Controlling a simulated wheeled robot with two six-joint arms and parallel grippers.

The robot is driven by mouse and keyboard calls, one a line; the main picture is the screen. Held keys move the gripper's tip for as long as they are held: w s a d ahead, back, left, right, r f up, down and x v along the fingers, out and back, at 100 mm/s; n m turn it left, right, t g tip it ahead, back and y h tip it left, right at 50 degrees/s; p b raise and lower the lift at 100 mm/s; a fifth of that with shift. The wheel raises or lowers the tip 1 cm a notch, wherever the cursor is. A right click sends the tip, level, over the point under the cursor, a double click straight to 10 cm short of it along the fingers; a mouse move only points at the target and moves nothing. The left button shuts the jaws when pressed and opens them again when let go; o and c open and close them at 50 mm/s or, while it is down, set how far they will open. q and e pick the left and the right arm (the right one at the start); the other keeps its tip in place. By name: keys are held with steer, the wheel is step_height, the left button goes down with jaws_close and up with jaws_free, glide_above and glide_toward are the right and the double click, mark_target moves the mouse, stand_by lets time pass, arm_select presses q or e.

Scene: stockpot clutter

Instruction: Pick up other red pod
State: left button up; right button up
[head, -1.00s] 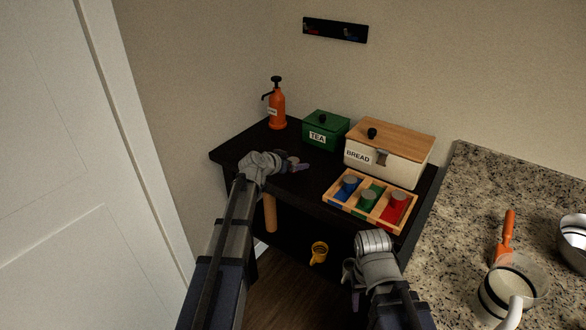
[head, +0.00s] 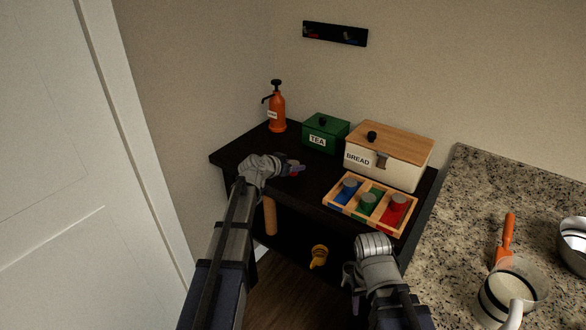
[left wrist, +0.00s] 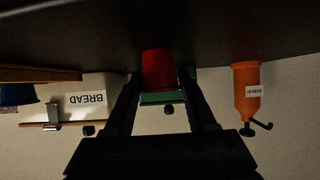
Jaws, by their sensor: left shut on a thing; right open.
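My left gripper (head: 291,168) is over the left part of the dark table, shut on a red pod. Only a sliver of that pod shows in the head view, but it fills the space between the fingers in the left wrist view (left wrist: 157,70). Another red pod (head: 398,201) sits in the right, red compartment of the wooden tray (head: 338,209). My right gripper (head: 354,290) is open and low in front of the table, partly hidden by its own arm.
A blue pod (head: 349,187) and a green pod (head: 367,201) are in the tray's other compartments. Behind stand the bread box (head: 385,172), green tea box (head: 324,142) and orange syrup bottle (head: 277,112). A yellow object (head: 319,257) lies low below the table. A granite counter (head: 470,205) is at right.

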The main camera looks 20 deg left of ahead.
mark_target(293, 163)
arm_select(q)
step_height(293, 163, up, 10)
steer(key=p, duration=1)
